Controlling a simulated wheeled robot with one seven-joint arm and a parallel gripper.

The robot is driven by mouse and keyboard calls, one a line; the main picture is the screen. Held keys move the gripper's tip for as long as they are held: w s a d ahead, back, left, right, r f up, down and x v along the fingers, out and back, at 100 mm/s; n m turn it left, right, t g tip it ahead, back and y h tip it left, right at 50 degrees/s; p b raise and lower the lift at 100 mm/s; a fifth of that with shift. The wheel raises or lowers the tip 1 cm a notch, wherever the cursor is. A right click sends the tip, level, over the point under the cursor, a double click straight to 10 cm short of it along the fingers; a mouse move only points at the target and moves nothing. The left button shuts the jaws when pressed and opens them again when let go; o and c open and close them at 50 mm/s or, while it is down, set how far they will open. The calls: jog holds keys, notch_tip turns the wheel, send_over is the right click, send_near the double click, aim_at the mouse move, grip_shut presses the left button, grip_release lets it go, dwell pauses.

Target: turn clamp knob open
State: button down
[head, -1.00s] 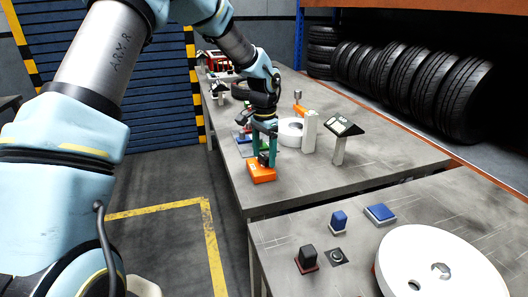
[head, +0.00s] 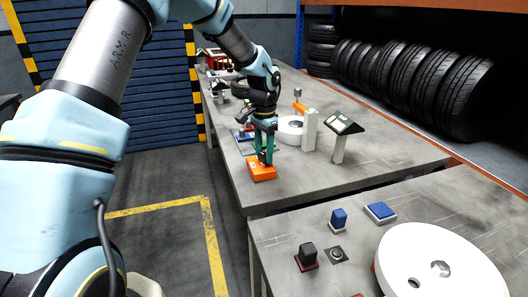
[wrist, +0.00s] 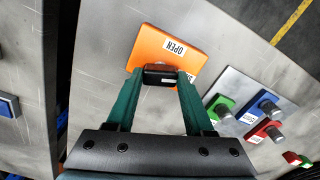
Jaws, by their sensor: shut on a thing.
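The clamp knob is a small black bar (wrist: 160,75) on an orange base plate marked OPEN (wrist: 172,46) in the wrist view. In the head view the orange base (head: 261,174) sits near the left edge of the far table. My gripper (wrist: 158,78) has its two green fingers on either side of the black knob and is shut on it. In the head view my gripper (head: 265,158) points down at the base and hides most of the knob. A second label on the plate is partly hidden by the right finger.
Beside the base are a green knob (wrist: 223,106), a blue knob (wrist: 267,104) and a red knob (wrist: 270,131) on a plate. A white disc (head: 290,129), a white post (head: 309,130) and a tilted panel (head: 343,124) stand to the right. A nearer table holds another white disc (head: 430,270).

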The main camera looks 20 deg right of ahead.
jog(key=shift+n, duration=0.3)
jog(key=n+b, duration=0.1)
jog(key=n, duration=0.1)
jog(key=shift+f+n+b, duration=0.1)
jog(key=shift+n+b, duration=0.25)
jog(key=shift+n, duration=0.05)
jog(key=n+b, duration=0.1)
jog(key=n, duration=0.2)
jog(key=shift+n, duration=0.4)
jog(key=n, duration=0.3)
jog(key=shift+d+b, duration=0.1)
jog(key=shift+b, duration=0.25)
jog(key=shift+n, duration=1.7)
jog(key=shift+c, duration=1.4)
grip_release()
